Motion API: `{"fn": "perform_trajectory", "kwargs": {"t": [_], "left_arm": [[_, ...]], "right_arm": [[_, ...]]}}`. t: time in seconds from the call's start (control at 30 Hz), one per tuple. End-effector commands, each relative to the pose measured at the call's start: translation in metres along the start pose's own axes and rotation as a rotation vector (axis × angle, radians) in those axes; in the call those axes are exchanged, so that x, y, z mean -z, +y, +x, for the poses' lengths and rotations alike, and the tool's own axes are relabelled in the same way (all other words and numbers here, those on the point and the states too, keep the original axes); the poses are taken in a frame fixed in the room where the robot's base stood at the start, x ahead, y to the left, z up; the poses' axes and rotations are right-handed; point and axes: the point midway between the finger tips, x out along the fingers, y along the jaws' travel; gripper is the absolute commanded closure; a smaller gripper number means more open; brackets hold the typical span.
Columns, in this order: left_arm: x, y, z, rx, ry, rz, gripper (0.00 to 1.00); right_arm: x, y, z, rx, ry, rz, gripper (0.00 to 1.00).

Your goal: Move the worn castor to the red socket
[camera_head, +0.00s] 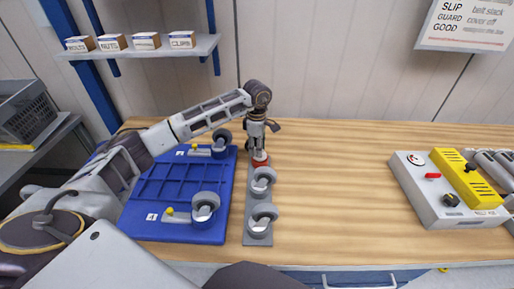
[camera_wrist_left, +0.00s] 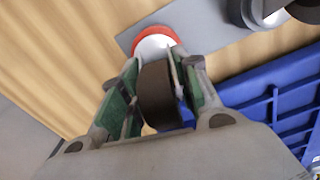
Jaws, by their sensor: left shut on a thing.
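My left gripper (camera_head: 258,146) points down at the far end of a grey strip (camera_head: 250,200). In the left wrist view my left gripper (camera_wrist_left: 155,88) is shut on a castor with a dark wheel (camera_wrist_left: 158,100), which I take as the worn castor. The red socket (camera_head: 260,162) is right under the gripper. In the wrist view its red ring (camera_wrist_left: 150,33) surrounds a white round part just beyond the castor. Whether the castor is seated or just above the socket I cannot tell. My right gripper is not in view.
A control box (camera_head: 430,200) with a yellow part stands right. The middle-right table is clear.

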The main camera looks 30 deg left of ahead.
Motion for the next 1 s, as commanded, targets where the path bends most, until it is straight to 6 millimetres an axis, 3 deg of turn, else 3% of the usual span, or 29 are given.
{"fn": "perform_trajectory", "kwargs": {"t": [0.2, 0.23, 0.4, 0.77, 1.0], "left_arm": [[0.000, 0.001, 0.001, -0.002, -0.001, 0.000, 1.00], [0.000, 0.001, 0.001, -0.002, -0.001, 0.000, 0.66], [0.000, 0.000, 0.001, -0.001, -0.001, 0.000, 0.44], [0.000, 0.000, 0.001, 0.001, 0.001, 0.000, 0.43], [0.000, 0.001, -0.011, -0.002, -0.001, 0.000, 0.43]], "right_arm": [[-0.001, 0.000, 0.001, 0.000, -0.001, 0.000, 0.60], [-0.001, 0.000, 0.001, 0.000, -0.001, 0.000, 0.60], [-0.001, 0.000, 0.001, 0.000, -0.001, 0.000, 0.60], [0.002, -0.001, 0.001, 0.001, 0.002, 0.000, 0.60], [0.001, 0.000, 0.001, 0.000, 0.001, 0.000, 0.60]]}}
